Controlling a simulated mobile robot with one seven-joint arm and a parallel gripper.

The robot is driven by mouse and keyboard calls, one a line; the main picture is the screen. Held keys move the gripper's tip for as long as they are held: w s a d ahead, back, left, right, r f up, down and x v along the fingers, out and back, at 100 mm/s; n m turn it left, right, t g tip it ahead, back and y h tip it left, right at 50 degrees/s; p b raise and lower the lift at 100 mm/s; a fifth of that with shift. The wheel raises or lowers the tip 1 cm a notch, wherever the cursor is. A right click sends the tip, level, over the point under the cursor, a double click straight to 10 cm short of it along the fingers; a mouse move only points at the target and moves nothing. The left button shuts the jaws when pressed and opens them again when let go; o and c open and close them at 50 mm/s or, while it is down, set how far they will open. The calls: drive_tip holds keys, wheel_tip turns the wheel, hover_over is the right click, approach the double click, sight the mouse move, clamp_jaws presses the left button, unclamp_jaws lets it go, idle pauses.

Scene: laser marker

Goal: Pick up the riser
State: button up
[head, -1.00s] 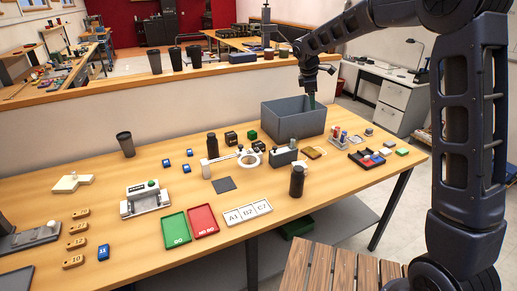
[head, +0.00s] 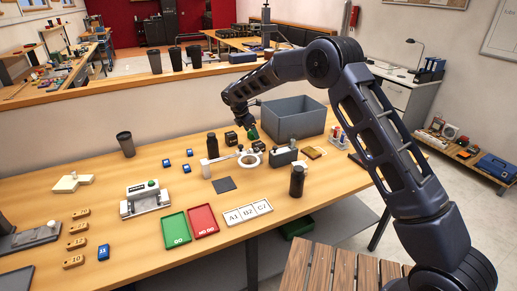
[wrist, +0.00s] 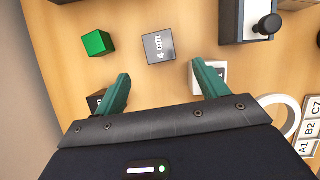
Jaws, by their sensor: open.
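A grey block marked "4 cm" (wrist: 159,46), which looks like the riser, lies on the table in the wrist view. It is just beyond the gap between my fingertips, apart from both. My gripper (wrist: 160,78) is open and empty, with green fingers. In the head view my gripper (head: 250,130) hangs low over the table, left of the grey bin. I cannot pick out the marked block for certain in the head view.
A green cube (wrist: 98,42) lies left of the marked block in the wrist view. A dark block is partly hidden by my left finger, and a white-faced item by my right. The grey bin (head: 296,125), black knobbed box (head: 284,156) and white ring (head: 250,161) are nearby.

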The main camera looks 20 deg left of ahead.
sight(258, 144)
drive_tip(key=x, duration=1)
drive_tip(key=shift+w+d, duration=0.15)
drive_tip(key=shift+w, duration=0.05)
drive_tip(key=shift+c, duration=0.4)
drive_tip(key=c, duration=1.2)
drive_tip(key=shift+o, duration=0.2)
